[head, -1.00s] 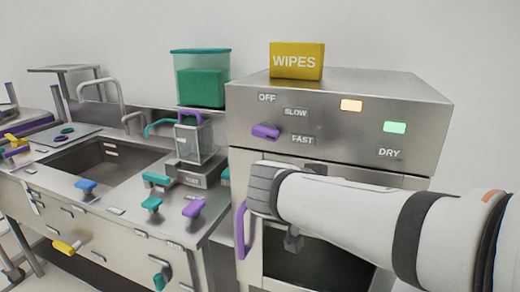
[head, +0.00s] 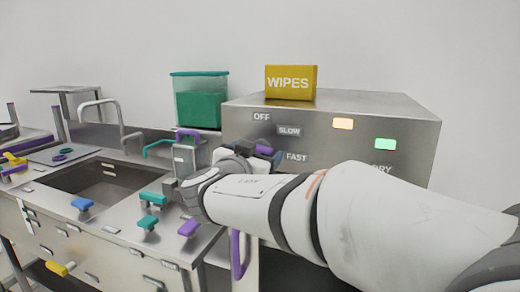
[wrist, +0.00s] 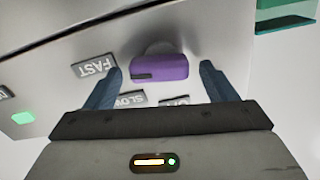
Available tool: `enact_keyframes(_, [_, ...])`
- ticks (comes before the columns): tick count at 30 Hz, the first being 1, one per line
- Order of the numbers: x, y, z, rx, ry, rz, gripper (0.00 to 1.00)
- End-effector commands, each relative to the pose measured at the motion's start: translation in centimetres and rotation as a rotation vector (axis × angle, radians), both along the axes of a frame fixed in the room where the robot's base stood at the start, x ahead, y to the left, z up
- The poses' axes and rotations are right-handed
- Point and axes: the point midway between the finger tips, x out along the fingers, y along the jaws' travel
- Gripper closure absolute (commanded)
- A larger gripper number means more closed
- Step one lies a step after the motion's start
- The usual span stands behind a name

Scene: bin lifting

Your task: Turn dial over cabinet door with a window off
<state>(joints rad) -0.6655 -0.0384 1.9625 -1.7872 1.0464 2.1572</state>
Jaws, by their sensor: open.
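The purple dial (wrist: 160,68) is on the steel front panel (head: 340,150). Its dark mark is at the end towards the FAST label (wrist: 94,67). SLOW (wrist: 130,99) and a partly hidden OFF label (wrist: 175,100) are beside it. In the head view OFF (head: 261,117) is above the dial (head: 264,150), which my gripper mostly covers. My gripper (wrist: 162,70) is open, with one finger on each side of the dial and a visible gap to each. The cabinet door below, with its purple handle (head: 238,255), is mostly hidden by my arm.
A yellow WIPES box (head: 291,82) stands on the cabinet. A green-lidded container (head: 200,98) stands to its left. A counter with a sink (head: 105,181), taps and coloured handles fills the left. Orange (head: 343,123) and green (head: 386,144) lights are on the panel.

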Motion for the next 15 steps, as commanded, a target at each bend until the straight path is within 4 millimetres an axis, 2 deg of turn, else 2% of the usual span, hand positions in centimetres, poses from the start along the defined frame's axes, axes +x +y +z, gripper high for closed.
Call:
enact_keyframes(10, [0.51, -0.24, -0.05, 0.0, 0.001, -0.001, 0.22])
enact_keyframes(15, [0.5, -0.26, -0.05, 0.0, 0.001, -0.001, 0.36])
